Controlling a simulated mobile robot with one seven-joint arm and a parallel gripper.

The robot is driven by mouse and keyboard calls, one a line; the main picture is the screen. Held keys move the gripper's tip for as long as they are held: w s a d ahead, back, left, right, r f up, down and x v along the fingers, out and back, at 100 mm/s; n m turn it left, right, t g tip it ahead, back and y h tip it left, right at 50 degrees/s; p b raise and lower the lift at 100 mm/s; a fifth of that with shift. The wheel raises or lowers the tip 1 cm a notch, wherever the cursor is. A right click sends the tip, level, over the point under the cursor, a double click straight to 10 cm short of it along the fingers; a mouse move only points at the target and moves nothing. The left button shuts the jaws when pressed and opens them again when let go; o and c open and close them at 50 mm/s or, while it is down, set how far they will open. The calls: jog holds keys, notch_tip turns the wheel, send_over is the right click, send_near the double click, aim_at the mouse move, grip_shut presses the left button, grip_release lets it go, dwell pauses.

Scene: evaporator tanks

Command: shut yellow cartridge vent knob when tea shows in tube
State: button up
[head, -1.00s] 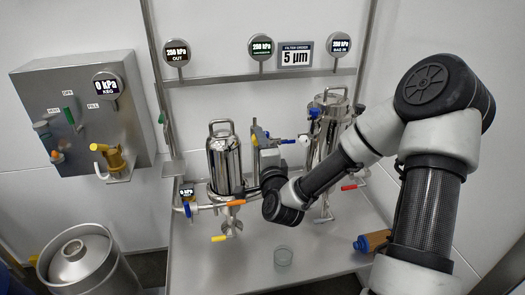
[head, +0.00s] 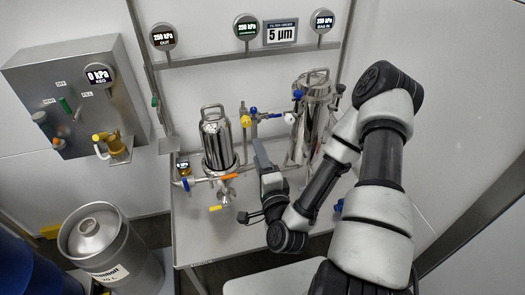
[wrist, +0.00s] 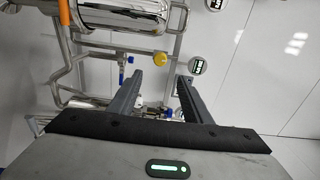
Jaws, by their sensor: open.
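A shiny steel cartridge housing (head: 217,145) stands on the bench. A yellow knob (head: 246,121) is on the pipework just right of its top, below a blue knob (head: 253,110). My gripper (head: 261,153) is open and empty, in front of the pipework between the vessels. In the wrist view its fingers (wrist: 163,88) are spread, with a yellow knob (wrist: 160,57) beyond their tips, apart from them. No tea-coloured tube can be made out.
An orange handle (head: 222,177) and a yellow lever (head: 215,208) stick out below the cartridge housing. The larger steel vessel (head: 313,115) stands close to my arm. A keg (head: 108,250) and a wall control box (head: 75,90) are at left. Gauges hang on the rail above.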

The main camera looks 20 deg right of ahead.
jog(key=shift+s+p, duration=1)
jog(key=shift+s, duration=0.95)
